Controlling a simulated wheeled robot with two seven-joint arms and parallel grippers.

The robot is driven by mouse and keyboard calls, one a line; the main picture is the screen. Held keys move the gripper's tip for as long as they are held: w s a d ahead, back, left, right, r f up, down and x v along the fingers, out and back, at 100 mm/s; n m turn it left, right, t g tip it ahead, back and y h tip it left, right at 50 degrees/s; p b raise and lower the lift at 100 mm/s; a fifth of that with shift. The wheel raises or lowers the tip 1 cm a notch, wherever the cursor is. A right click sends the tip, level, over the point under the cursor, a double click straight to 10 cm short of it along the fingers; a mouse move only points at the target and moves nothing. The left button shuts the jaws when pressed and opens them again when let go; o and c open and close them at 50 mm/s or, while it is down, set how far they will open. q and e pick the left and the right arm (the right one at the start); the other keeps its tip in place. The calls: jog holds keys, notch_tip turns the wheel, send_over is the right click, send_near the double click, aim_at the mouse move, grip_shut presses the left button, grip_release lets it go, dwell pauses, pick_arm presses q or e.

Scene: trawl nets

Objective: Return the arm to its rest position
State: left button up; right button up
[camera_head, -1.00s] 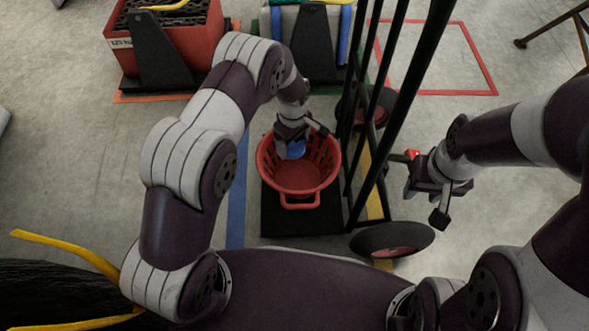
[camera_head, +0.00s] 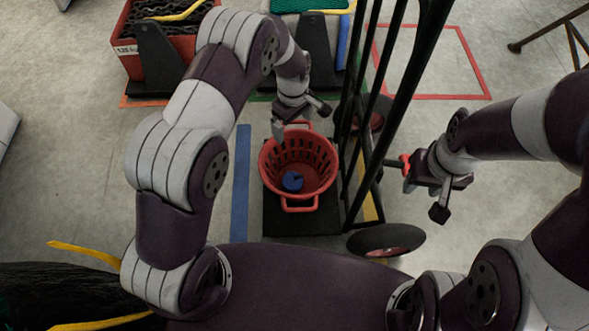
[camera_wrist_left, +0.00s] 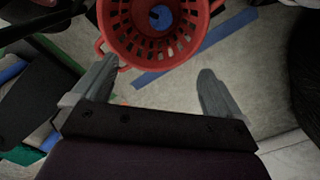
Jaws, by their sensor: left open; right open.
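My left arm reaches forward from the left in the head view. My left gripper (camera_head: 296,122) is above the far rim of a red basket, apart from anything it could hold. In the left wrist view the left gripper (camera_wrist_left: 152,92) has its two fingers wide apart with nothing between them. The red basket (camera_head: 298,197) stands on a black platform and also shows at the top of the left wrist view (camera_wrist_left: 116,40). A blue round object (camera_head: 292,181) lies inside the basket. My right gripper (camera_head: 421,190) is open at the right, beside the cart's frame.
A black upright cart frame (camera_head: 402,93) with wheels (camera_head: 386,240) stands just right of the basket. A red crate of dark chain (camera_head: 128,58) is at the far left. A green-topped bin (camera_head: 312,45) stands behind. A dark net bundle (camera_head: 62,290) lies near left.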

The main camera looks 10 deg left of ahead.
dwell(0.5)
pick_arm(q)
jog(key=s+a+r+m+p, duration=0.2)
jog(key=s+a+r+m, duration=0.3)
jog(key=s+r, duration=0.4)
jog(key=s+a+r+m+p, duration=0.1)
jog(key=s+a+r+m, duration=0.2)
jog(key=s+r+m, duration=0.65)
notch_tip(320, 180, up, 37)
jog(key=s+n+t+p, duration=0.1)
jog(key=n+p, duration=0.2)
jog(key=p, duration=3.5)
jog(key=shift+s+a, duration=0.15)
jog(key=shift+s, duration=0.25)
jog(key=shift+r, duration=0.15)
